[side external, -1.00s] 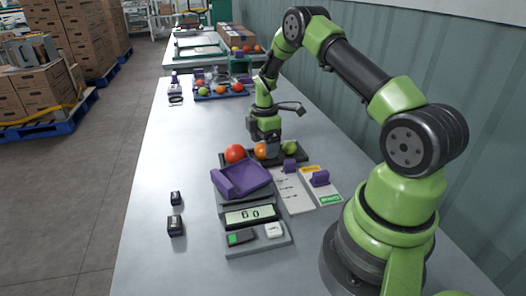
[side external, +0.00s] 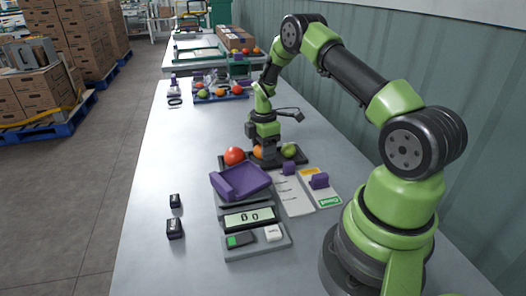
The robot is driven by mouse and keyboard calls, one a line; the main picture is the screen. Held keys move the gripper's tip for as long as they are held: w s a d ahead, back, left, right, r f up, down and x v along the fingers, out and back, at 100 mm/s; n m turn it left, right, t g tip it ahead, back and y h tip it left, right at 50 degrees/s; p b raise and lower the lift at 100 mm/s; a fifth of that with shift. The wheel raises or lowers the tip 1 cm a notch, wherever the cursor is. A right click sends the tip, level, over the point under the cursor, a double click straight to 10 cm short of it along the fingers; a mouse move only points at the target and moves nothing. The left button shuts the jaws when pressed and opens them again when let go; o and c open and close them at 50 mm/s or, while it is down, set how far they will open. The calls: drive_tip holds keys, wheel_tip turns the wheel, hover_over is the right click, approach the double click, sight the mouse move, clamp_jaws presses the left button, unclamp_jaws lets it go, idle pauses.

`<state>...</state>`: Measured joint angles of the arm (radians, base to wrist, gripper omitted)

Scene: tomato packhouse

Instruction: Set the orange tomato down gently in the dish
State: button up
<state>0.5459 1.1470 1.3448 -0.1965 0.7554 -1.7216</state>
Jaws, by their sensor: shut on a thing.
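The orange tomato (side external: 258,152) is at the dark tray (side external: 302,160), between a red tomato (side external: 234,156) and a green tomato (side external: 289,150). My gripper (side external: 264,154) points down and is shut on the orange tomato; its fingers partly hide the fruit. I cannot tell whether the tomato touches the tray. The purple dish (side external: 240,182) sits empty on the scale (side external: 257,239), nearer the camera than the tray. The scale's display shows digits that look like zeros.
A white card with purple blocks (side external: 319,181) lies right of the scale. Two small black blocks (side external: 174,228) are on the left of the table. More fruit (side external: 220,92) stands on a tray farther back. The left-middle table is clear.

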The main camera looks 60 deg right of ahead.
wheel_tip(320, 180, up, 8)
drive_tip(key=shift+a+r, duration=0.1)
drive_tip(key=shift+w+a+r, duration=0.1)
drive_tip(key=shift+a+r, duration=0.4)
drive_tip(key=shift+a, duration=0.1)
wheel_tip(320, 180, up, 2)
hover_over(245, 180)
drive_tip(key=shift+f, duration=3.35)
drive_tip(key=shift+f, duration=0.65)
drive_tip(key=o, duration=0.8)
drive_tip(key=c, duration=0.3)
drive_tip(key=shift+c, duration=0.2)
